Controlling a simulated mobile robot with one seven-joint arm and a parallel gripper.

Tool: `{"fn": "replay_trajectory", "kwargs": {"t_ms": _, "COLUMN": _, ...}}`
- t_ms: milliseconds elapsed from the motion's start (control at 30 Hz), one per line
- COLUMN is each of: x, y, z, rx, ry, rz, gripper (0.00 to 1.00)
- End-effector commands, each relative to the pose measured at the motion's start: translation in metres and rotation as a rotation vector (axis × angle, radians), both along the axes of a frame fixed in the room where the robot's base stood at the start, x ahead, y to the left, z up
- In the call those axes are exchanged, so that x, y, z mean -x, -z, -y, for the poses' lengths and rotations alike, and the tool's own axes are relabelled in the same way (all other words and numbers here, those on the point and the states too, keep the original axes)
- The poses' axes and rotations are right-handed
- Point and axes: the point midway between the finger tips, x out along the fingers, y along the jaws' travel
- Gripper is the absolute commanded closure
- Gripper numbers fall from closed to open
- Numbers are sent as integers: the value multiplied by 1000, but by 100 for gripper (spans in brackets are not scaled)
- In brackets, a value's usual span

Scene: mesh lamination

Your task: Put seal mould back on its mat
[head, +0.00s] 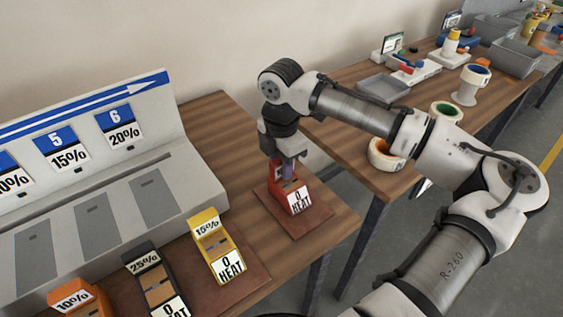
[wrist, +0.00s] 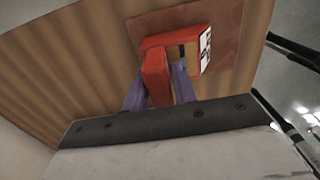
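A red mould (head: 290,191) with a white "0 HEAT" label sits on a reddish-brown mat (head: 318,218) at the table's right end. Its percentage face is hidden by my gripper, so I cannot read which mould it is. My gripper (head: 287,170) points down at the mould's raised back. In the wrist view, the purple fingers of my gripper (wrist: 160,82) stand on either side of the red upright part of the mould (wrist: 156,72), very close to it. Whether they press on it is not clear. The mat (wrist: 225,20) shows under and around the mould.
A yellow 15% mould (head: 213,245), a black 25% mould (head: 150,268) and an orange 10% mould (head: 80,300) stand to the left. A grey sloped station (head: 100,190) runs behind them. Another table (head: 345,80) with tape rolls and bins lies beyond a gap.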

Motion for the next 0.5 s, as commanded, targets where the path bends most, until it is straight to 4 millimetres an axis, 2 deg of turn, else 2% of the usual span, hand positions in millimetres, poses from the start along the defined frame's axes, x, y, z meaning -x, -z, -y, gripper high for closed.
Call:
{"fn": "replay_trajectory", "kwargs": {"t_ms": 33, "x": 0, "y": 0, "z": 0, "rx": 0, "ry": 0, "rz": 0, "gripper": 66}}
{"fn": "replay_trajectory", "kwargs": {"t_ms": 100, "x": 0, "y": 0, "z": 0, "rx": 0, "ry": 0, "rz": 0, "gripper": 59}}
{"fn": "replay_trajectory", "kwargs": {"t_ms": 367, "x": 0, "y": -1, "z": 0, "rx": 1, "ry": 0, "rz": 1, "gripper": 59}}
{"fn": "replay_trajectory", "kwargs": {"t_ms": 500, "x": -1, "y": -8, "z": 0, "rx": 0, "ry": 0, "rz": 3, "gripper": 59}}
